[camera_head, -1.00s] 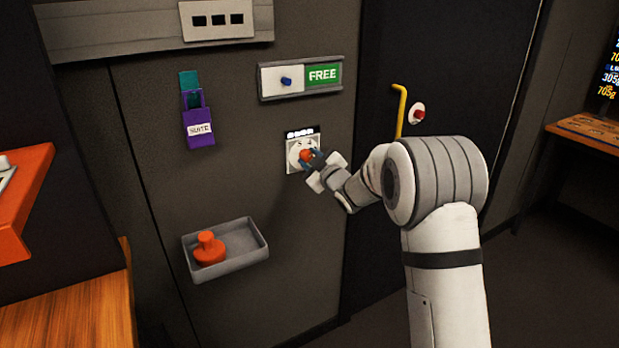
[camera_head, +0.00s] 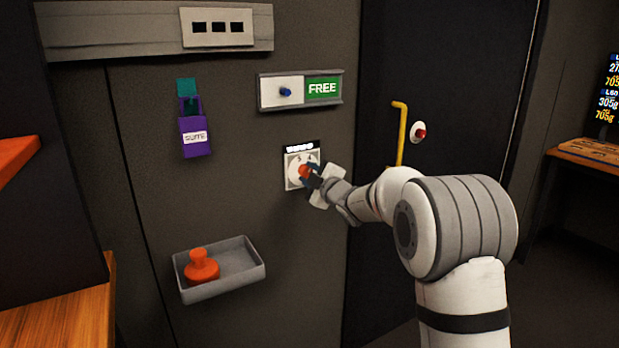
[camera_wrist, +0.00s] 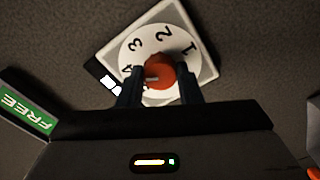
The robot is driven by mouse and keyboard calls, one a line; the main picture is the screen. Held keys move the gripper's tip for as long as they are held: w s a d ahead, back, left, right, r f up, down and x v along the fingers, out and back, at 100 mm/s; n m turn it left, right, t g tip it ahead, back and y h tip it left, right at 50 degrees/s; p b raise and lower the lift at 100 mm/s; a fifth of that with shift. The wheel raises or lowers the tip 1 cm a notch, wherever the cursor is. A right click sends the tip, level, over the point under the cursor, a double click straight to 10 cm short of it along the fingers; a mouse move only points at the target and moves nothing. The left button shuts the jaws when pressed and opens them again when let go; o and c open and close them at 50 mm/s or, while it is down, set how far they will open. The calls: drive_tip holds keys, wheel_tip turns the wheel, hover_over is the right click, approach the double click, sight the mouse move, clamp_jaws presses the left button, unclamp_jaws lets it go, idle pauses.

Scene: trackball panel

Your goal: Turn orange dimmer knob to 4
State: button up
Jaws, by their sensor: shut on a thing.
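The orange dimmer knob (camera_wrist: 158,72) sits at the middle of a round white dial (camera_wrist: 130,54) on a square wall plate (camera_wrist: 205,68). Digits 1, 2, 3 and part of a 4 show on the dial in the wrist view. A pale mark on the knob points toward the lower left, near the partly hidden 4; its exact alignment is unclear. My gripper (camera_wrist: 160,85) is shut on the knob, one dark finger on each side. In the head view, the knob (camera_head: 305,171) shows at the tip of my gripper (camera_head: 312,177).
A slider panel marked FREE (camera_head: 300,90) is above the dial. A purple tag (camera_head: 195,137) hangs at the left. A grey tray (camera_head: 225,287) holds an orange stamp-like object (camera_head: 202,265) below. A yellow door handle (camera_head: 402,130) and red button (camera_head: 419,133) are at the right.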

drive_tip(key=o, duration=1)
drive_tip(key=v, duration=0.7)
drive_tip(key=shift+s+d, duration=0.2)
drive_tip(key=shift+s, duration=0.15)
